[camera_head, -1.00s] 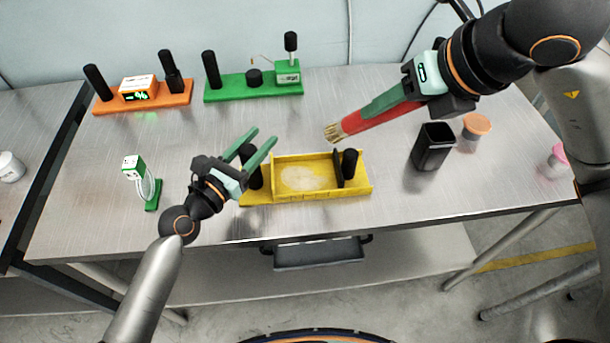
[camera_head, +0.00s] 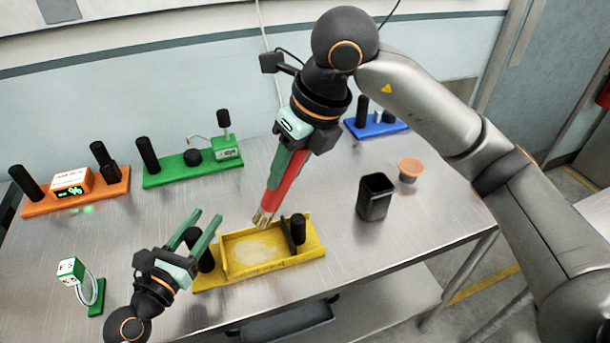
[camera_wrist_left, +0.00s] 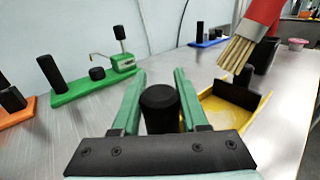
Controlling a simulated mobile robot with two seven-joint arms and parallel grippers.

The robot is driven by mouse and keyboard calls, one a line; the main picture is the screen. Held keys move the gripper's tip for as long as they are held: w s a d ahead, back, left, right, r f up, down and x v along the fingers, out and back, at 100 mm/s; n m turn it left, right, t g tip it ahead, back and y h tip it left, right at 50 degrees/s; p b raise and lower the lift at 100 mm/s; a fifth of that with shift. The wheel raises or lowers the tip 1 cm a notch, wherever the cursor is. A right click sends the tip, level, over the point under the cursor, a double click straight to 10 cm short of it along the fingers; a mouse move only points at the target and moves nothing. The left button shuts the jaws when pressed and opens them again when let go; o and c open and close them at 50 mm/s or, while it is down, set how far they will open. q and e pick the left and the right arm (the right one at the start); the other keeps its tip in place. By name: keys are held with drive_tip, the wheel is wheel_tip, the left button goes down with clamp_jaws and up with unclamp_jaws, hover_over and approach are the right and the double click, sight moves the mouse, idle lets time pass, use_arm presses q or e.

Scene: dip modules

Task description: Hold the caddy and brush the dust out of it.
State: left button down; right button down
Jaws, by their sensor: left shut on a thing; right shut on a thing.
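The yellow caddy (camera_head: 312,243) sits on the metal table, with a pale dust patch (camera_head: 258,247) on its tray floor and a black post at each end. My left gripper (camera_head: 206,219) is shut around the left black post (camera_wrist_left: 160,110). My right gripper (camera_head: 284,168) is shut on a brush with a red handle (camera_head: 290,182), held slanting with its tan bristles (camera_head: 263,218) down. The bristles are at the caddy's back wall; I cannot tell whether they touch it. In the left wrist view the bristles (camera_wrist_left: 237,54) appear above the caddy (camera_wrist_left: 228,112).
A black cup (camera_head: 375,198) and an orange-topped jar (camera_head: 409,170) stand right of the caddy. Green (camera_head: 175,172), orange (camera_head: 105,192) and blue (camera_head: 385,129) modules stand along the back. A small green stand with a white block (camera_head: 70,270) is at the left.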

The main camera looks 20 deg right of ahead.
drive_tip(key=w+a+n, duration=0.1)
drive_tip(key=w+n+g+h, duration=0.1)
drive_tip(key=w+a+f+n+g+h, duration=0.1)
drive_tip(key=w, duration=0.1)
drive_tip(key=shift+w+a, duration=0.1)
drive_tip(key=shift+a, duration=0.25)
drive_tip(key=shift+n+g+h, duration=0.5)
drive_tip(key=shift+w+f, duration=0.35)
drive_tip(key=shift+f, duration=0.55)
drive_tip(key=shift+w+f, duration=0.4)
drive_tip(key=shift+f, duration=0.5)
drive_tip(key=shift+w+f, duration=0.35)
drive_tip(key=shift+f, duration=0.55)
drive_tip(key=shift+f, duration=0.8)
drive_tip(key=shift+a, duration=0.1)
drive_tip(key=shift+a+r, duration=0.15)
drive_tip(key=shift+a, duration=0.7)
drive_tip(key=a, duration=0.6)
drive_tip(key=shift+a, duration=0.15)
